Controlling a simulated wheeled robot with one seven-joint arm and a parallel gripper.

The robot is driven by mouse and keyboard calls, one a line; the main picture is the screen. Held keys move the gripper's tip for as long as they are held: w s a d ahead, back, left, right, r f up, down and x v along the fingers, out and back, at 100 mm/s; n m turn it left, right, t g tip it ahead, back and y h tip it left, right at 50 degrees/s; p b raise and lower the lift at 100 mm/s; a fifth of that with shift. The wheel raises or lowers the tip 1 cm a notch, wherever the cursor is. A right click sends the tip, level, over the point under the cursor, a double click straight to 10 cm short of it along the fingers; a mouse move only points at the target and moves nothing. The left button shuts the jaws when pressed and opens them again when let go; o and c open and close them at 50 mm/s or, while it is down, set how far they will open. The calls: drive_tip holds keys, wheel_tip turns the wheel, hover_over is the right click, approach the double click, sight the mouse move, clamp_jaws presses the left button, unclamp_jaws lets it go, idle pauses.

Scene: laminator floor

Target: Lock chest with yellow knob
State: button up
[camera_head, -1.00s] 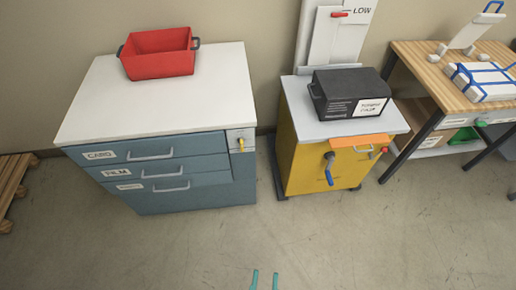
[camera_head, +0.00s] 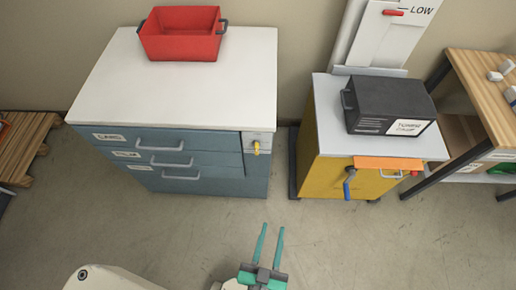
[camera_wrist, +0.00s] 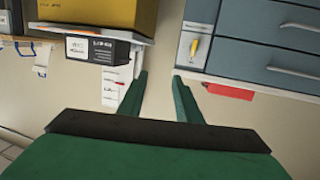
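The blue-grey chest (camera_head: 215,206) with a white top and several labelled drawers stands left of centre in the head view. Its yellow knob (camera_head: 257,148) sits on a light grey plate at the upper right of the front; both chest (camera_wrist: 268,28) and knob (camera_wrist: 194,46) also show, upside down, in the wrist view. My gripper (camera_head: 270,228) has teal fingers, spread apart with nothing between them. It is in front of the chest, below the knob in the picture, and apart from it. In the wrist view the fingers (camera_wrist: 160,78) point toward the gap between the chest and the yellow cabinet.
A red bin (camera_head: 180,45) stands on the chest. A yellow cabinet (camera_head: 330,178) with a blue-handled crank (camera_head: 348,188) and a black box (camera_head: 385,105) stands to the right. A wooden table (camera_head: 490,95) is farther right, a pallet (camera_head: 25,140) at left. The floor between is clear.

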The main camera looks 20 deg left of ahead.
drive_tip(key=w+a+f+n+y, duration=0.1)
drive_tip(key=w+a+f, duration=0.2)
drive_tip(key=w, duration=0.2)
drive_tip(key=w+a+f+y, duration=0.1)
drive_tip(key=w+a+f, duration=0.15)
drive_tip(key=w, duration=0.25)
drive_tip(key=n+t+y, duration=0.1)
drive_tip(key=y, duration=0.1)
approach(256, 152)
drive_tip(key=x, duration=0.9)
drive_tip(key=shift+w+r, duration=0.2)
clamp_jaws()
